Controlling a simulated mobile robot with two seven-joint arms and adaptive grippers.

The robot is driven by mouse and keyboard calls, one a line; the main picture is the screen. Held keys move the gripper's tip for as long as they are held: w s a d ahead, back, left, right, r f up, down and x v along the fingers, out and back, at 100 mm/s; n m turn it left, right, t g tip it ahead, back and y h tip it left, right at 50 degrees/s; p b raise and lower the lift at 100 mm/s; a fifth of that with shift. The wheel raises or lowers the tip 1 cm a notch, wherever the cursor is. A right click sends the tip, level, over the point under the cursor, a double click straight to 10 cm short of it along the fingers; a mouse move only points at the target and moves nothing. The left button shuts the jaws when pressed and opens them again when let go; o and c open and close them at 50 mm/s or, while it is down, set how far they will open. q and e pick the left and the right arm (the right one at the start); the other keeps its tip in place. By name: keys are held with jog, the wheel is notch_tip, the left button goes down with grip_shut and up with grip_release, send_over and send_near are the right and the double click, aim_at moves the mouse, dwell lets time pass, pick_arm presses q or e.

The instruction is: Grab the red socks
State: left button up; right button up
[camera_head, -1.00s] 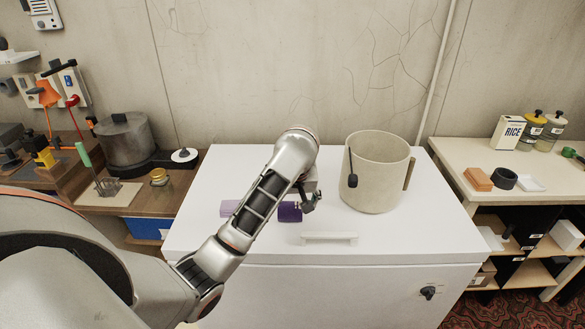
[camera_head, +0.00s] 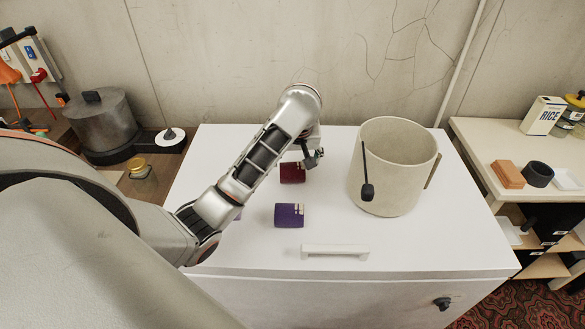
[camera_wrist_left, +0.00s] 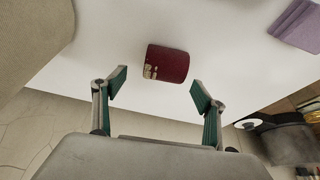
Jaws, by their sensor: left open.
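The red socks (camera_head: 292,173), a dark red folded bundle with a pale label, lie on the white chest top, partly under my left gripper in the head view. In the left wrist view the red socks (camera_wrist_left: 167,64) lie just beyond the fingertips, roughly centred between them. My left gripper (camera_head: 312,156) is open and empty above the chest. Its two green-padded fingers (camera_wrist_left: 160,88) are spread apart in the wrist view, on either side of the socks' line. My right gripper is not in view.
A purple bundle (camera_head: 289,215) lies nearer the front of the white chest (camera_head: 400,245). A lavender bundle (camera_wrist_left: 297,25) shows in the wrist view. A large beige bin (camera_head: 390,170) stands right of the gripper. A white handle (camera_head: 335,251) sits at the front.

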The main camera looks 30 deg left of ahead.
aim_at(292, 167)
pick_arm(q)
jog(key=shift+s+x, duration=0.25)
jog(key=shift+x, duration=1.05)
jog(key=shift+s+x, duration=0.2)
jog(key=shift+x, duration=1.95)
jog(key=shift+a, duration=0.15)
jog(key=c, duration=1.2)
